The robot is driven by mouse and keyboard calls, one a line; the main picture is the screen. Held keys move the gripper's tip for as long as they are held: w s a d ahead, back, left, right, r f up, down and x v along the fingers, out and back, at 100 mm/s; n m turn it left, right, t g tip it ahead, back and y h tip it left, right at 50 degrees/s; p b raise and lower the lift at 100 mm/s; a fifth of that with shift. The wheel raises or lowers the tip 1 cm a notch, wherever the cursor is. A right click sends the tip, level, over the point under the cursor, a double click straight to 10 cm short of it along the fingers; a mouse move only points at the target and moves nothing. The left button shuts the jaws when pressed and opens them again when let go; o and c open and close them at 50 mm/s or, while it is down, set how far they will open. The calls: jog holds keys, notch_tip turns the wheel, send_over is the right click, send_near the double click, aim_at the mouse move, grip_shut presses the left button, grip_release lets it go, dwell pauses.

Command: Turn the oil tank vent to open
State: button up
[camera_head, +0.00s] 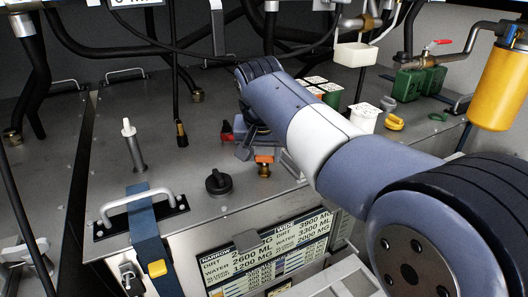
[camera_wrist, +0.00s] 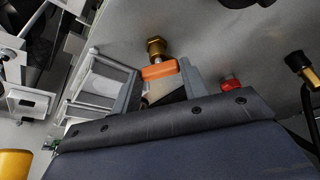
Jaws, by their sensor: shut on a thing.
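An orange vent handle (camera_head: 264,158) sits on a brass fitting (camera_head: 264,171) on the grey tank top. In the wrist view the orange handle (camera_wrist: 159,71) lies crosswise between my fingers, with the brass fitting (camera_wrist: 156,47) just beyond it. My gripper (camera_head: 250,149) reaches down from the arm and is shut on the handle; it also shows in the wrist view (camera_wrist: 162,82). The fingers and the wrist partly hide the handle in the head view. No label naming the vent can be read.
A black knob (camera_head: 218,183) stands left of the fitting. A strap (camera_head: 148,232) crosses a metal handle at the left front. A labelled panel (camera_head: 270,255) is on the front face. Hoses hang behind.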

jog(key=shift+n, duration=0.3)
jog(key=n+y+p, duration=0.1)
jog(key=n, duration=0.2)
jog(key=shift+d+r, duration=0.1)
jog(key=shift+d, duration=0.1)
jog(key=shift+d+n+y+p, duration=0.1)
jog(key=shift+n+y+p, duration=0.65)
jog(key=shift+n, duration=0.65)
jog(key=o, duration=1)
